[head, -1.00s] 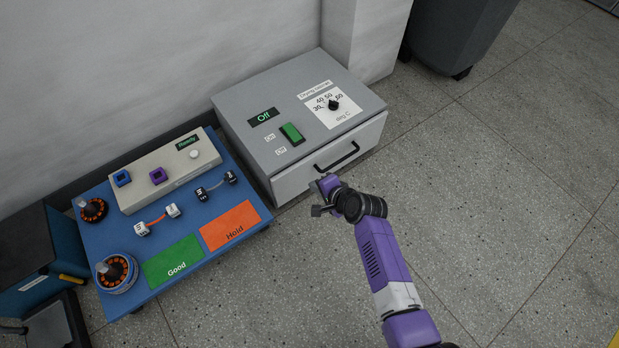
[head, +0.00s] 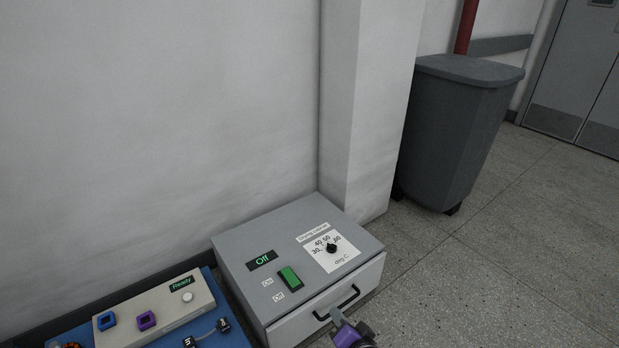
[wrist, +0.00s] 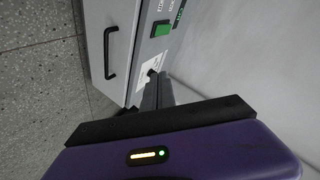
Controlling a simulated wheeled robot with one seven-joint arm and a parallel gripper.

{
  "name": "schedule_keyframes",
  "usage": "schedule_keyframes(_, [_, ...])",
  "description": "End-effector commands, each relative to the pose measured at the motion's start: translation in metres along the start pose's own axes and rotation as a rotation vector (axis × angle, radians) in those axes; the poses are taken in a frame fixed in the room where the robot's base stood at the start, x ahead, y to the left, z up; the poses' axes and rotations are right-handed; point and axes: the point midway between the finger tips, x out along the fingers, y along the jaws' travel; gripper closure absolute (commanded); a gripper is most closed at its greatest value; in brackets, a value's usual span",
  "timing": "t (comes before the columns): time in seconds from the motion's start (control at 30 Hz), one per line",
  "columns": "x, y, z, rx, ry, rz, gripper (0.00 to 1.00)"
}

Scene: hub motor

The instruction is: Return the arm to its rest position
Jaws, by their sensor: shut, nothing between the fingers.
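My gripper (head: 337,317) shows at the bottom edge of the head view, just in front of the drying cabinet's drawer handle in the picture. Its purple body is cut off by the frame, and the rest of my arm is out of view. In the wrist view the dark fingers (wrist: 158,92) are together with nothing held. The grey drying cabinet (head: 232,254) stands against the wall with its drawer shut. Whether the gripper touches the handle (head: 338,302) cannot be told, but in the wrist view the handle (wrist: 109,54) stands clear of the fingers.
The cabinet display (head: 262,260) reads "Off". Left of it is a blue bench (head: 232,335) with a box (head: 165,310) showing "Ready". A grey bin (head: 455,130) stands behind right, past a wall pillar. The floor at right is clear.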

Motion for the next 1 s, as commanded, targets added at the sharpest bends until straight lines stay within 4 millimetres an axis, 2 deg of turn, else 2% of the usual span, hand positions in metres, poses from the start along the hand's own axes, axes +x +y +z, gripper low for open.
schedule_keyframes(0.17, [-0.061, 0.013, -0.01, -0.182, 0.13, -0.017, 1.0])
schedule_keyframes(0.47, [-0.201, 0.021, -0.018, -0.489, 0.32, -0.002, 1.0])
schedule_keyframes(0.6, [-0.266, 0.015, -0.018, -0.603, 0.379, 0.018, 1.0])
schedule_keyframes(0.8, [-0.354, -0.002, -0.019, -0.731, 0.428, 0.053, 1.0])
schedule_keyframes(1.0, [-0.423, -0.018, -0.018, -0.801, 0.425, 0.097, 1.0])
